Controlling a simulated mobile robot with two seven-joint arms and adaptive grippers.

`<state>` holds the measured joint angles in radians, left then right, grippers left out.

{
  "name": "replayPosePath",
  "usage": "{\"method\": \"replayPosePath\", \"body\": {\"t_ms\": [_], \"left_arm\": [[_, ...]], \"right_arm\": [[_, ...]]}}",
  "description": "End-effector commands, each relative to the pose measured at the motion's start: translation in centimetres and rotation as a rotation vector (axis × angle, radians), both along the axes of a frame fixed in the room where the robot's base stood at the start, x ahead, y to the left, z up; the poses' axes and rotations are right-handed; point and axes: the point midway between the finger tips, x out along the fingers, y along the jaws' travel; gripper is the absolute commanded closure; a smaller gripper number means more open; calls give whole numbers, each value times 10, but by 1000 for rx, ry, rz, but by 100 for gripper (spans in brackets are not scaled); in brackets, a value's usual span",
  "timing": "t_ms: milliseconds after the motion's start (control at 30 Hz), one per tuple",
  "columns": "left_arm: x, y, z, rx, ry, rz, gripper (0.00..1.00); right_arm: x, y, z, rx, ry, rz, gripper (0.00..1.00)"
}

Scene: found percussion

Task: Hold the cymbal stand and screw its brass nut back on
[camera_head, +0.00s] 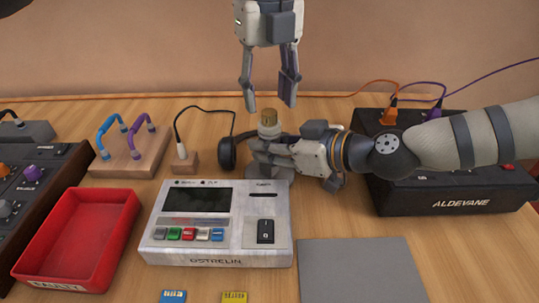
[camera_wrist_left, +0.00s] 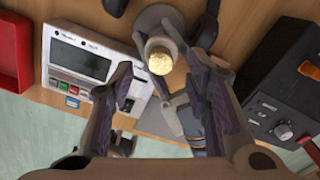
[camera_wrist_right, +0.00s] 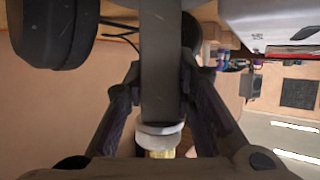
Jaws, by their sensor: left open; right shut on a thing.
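The cymbal stand (camera_wrist_right: 160,60) is a dark upright post with a pale collar (camera_wrist_right: 160,130) near its top. My right gripper (camera_head: 258,150) is shut on it from the right, and its fingers hide much of the post in the head view. The brass nut (camera_head: 269,114) sits at the top of the stand above the collar. It also shows in the left wrist view (camera_wrist_left: 160,63); how far it is threaded cannot be seen. My left gripper (camera_head: 269,103) points down, open and empty, with its fingertips just above and either side of the nut.
A grey sampler box (camera_head: 217,250) stands in front of the stand, and headphones (camera_head: 228,153) lie left of it. A black amplifier box (camera_head: 470,195) is at the right under my right arm. A red tray (camera_head: 75,240) is at the left. A grey mat (camera_head: 360,270) lies bare in front.

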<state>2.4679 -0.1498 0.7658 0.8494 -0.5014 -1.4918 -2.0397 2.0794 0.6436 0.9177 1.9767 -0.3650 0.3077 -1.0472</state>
Motion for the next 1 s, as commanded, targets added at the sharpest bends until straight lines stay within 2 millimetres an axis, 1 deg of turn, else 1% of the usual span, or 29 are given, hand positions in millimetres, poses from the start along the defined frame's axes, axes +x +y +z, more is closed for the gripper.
{"method": "replayPosePath", "body": {"t_ms": [33, 100, 233, 333, 567, 600, 700, 1000], "left_arm": [[1, 0, 9, -1, -3, 0, 56], [0, -1, 21, -1, -2, 0, 56], [0, 0, 38, 0, -1, -1, 56], [0, 0, 43, 0, 0, -1, 56], [0, 0, 44, 0, 1, -2, 56], [0, 0, 44, 0, 1, -2, 56], [0, 0, 44, 0, 1, -2, 56], [0, 0, 44, 0, 1, -1, 56]], "right_arm": [[0, 0, -1, -1, 1, 1, 100], [0, 0, -1, -1, 1, 1, 100], [0, 0, -1, -1, 1, 1, 100], [0, 0, -1, -1, 1, 1, 100], [0, 0, -1, -1, 1, 1, 100], [0, 0, -1, -1, 1, 1, 72], [0, 0, -1, -1, 1, 1, 53], [-1, -1, 0, -1, 1, 0, 53]]}}
